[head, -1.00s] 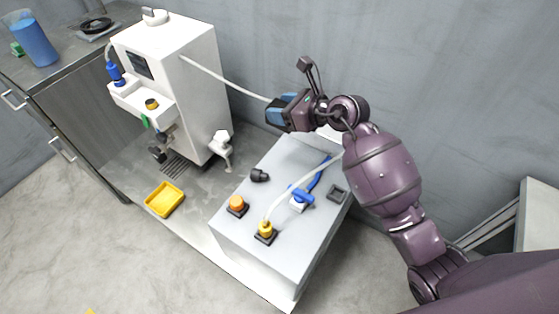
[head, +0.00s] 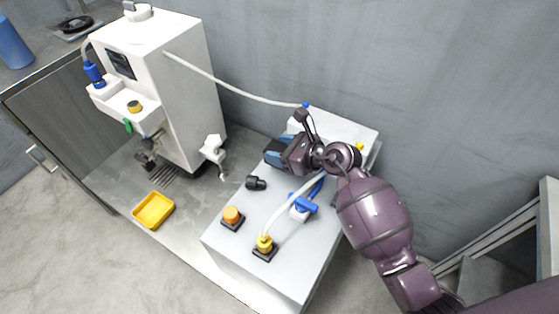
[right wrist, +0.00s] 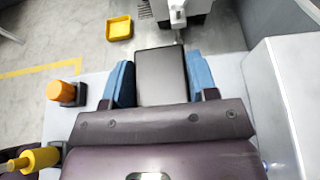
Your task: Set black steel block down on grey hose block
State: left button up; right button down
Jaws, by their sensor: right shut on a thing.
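The black steel block (right wrist: 160,77) is a flat dark block between the blue fingers in the right wrist view. My right gripper (head: 273,156) is shut on it. In the head view the gripper hides most or all of the block. The grey hose block (head: 285,262) appears to be the large light-grey box with hoses plugged into its top. The gripper is over its far part. I cannot tell whether the held block touches the top. My left gripper is not in view.
On the grey box stand an orange knob (head: 232,216), a yellow hose plug (head: 264,244), a blue valve handle (head: 304,204) and a small black fitting (head: 256,183). A white machine (head: 180,100) stands to the left. A yellow tray (head: 153,210) lies in front of it.

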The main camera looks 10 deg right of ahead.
notch_tip(320, 180, down, 4)
jog(key=shift+f+b, duration=0.2)
jog(key=shift+b, duration=0.5)
jog(key=shift+f, duration=0.15)
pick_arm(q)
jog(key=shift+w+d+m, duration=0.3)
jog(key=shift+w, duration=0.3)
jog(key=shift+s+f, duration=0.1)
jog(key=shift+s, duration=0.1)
pick_arm(e)
jog(key=shift+f, duration=0.1)
jog(key=shift+c, duration=2)
grip_release()
jog(key=shift+f, duration=0.1)
